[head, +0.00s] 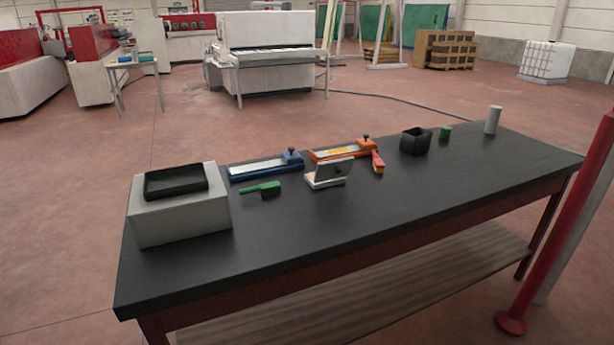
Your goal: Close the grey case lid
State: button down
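A small case (324,181) stands near the middle of the black-topped workbench. Its low base is light grey. Its darker grey lid (332,170) stands raised and tilted, so the case is open. A small dark round spot shows on the lid. Whether anything lies inside the case is too small to tell. My gripper is not in view.
The workbench (400,205) also holds a grey box (180,218) with a black tray (176,193), a green-handled brush (260,189), blue (265,167) and orange (342,151) tools, a red-and-yellow item (378,162), a black bin (415,141), a green cup (445,133) and a white cylinder (492,120).

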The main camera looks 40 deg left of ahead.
aim_at(333, 170)
jog(key=u, duration=1.35)
